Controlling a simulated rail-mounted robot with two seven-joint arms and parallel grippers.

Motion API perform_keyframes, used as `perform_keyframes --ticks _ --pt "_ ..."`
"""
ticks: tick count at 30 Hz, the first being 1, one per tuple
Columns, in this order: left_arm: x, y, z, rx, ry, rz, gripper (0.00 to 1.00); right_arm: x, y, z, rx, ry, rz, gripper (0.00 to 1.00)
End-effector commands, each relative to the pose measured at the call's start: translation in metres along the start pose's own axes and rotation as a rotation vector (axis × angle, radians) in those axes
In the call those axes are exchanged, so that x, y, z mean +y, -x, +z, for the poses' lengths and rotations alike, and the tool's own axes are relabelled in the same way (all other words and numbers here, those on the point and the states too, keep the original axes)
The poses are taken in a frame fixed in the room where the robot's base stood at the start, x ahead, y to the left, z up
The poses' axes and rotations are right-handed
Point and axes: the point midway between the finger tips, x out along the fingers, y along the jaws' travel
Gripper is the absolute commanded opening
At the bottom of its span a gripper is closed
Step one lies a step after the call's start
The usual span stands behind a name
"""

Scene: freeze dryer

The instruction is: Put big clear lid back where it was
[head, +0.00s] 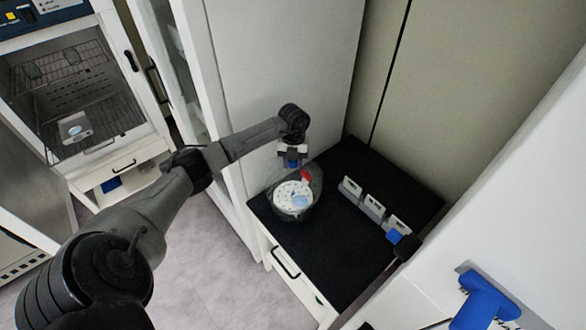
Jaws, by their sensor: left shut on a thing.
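My left gripper (292,163) is above the back rim of a grey see-through round cover (316,190), which looks like the big clear lid. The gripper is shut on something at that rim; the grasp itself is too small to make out. A white round piece with small marks (285,201) shows within the cover's outline, with a red patch (306,177) behind it. The cover is over the left part of a black-topped cabinet (340,262); I cannot tell whether it touches the top. My right gripper is not clearly seen.
Several small white-faced holders (373,207) stand in a row on the right of the black top. A blue block (393,237) is at their near end. A white unit with a blue handle (485,300) fills the right. The black top's front is clear.

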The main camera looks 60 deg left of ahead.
Motion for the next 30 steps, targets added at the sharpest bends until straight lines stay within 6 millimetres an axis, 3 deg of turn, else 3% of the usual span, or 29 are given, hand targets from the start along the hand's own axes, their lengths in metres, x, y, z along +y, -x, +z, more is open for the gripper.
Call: perform_keyframes --ticks 9,30 --pt "0.0 -0.033 0.005 0.001 0.002 -0.001 0.0 0.0 0.004 -0.002 0.001 -0.002 -0.001 0.43" --pt "0.0 -0.045 0.007 -0.001 0.001 0.0 0.0 0.003 -0.004 0.001 0.0 0.008 0.007 0.43"
